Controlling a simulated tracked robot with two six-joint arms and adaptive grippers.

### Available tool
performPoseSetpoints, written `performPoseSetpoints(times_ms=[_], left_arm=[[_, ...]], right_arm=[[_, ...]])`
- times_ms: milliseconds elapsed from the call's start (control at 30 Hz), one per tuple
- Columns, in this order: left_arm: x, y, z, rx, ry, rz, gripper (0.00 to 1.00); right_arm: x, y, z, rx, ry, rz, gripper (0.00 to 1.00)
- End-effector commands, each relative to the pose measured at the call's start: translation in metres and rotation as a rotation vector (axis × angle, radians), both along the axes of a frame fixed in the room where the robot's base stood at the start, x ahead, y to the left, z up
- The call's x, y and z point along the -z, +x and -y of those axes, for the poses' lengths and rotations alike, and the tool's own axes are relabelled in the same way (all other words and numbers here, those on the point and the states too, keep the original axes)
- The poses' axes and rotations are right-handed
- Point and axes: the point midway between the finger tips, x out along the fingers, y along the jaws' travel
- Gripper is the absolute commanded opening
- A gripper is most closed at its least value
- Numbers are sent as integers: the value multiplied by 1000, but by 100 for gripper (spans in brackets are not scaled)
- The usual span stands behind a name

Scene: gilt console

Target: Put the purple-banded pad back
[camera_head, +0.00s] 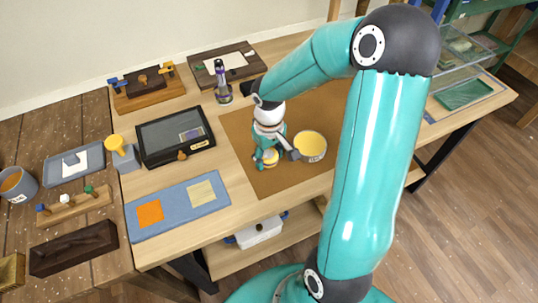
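A small pale pad with a purple band (190,134) lies inside the dark-framed shallow case (150,158), toward its right side. My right gripper (270,160) points down over the brown mat (240,126), to the right of the case and well apart from the pad. A small yellow and white thing (270,157) shows between or under its fingers. I cannot tell whether it is held. A yellow-lined bowl or cup (312,147) stands just right of the gripper. My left gripper is not in view.
A blue mat (178,218) holds an orange square (150,213) and a beige square (202,193). A purple-banded bottle (222,85) stands behind the case. Wooden stands, a brown board (205,62) and a grey tray (70,172) lie around. My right arm hides much of the table's right side.

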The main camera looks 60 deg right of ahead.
Motion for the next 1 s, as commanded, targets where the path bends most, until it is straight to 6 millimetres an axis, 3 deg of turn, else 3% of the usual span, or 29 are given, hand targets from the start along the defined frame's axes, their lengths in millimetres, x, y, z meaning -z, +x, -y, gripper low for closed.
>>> performPoseSetpoints(times_ms=[33,100,567,1000], left_arm=[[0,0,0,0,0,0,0],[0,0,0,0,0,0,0],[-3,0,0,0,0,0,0],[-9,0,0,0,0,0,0]], right_arm=[[0,0,0,0,0,0,69],[0,0,0,0,0,0,79],[-8,1,1,0,-2,3,79],[-89,1,0,0,-1,5,79]])
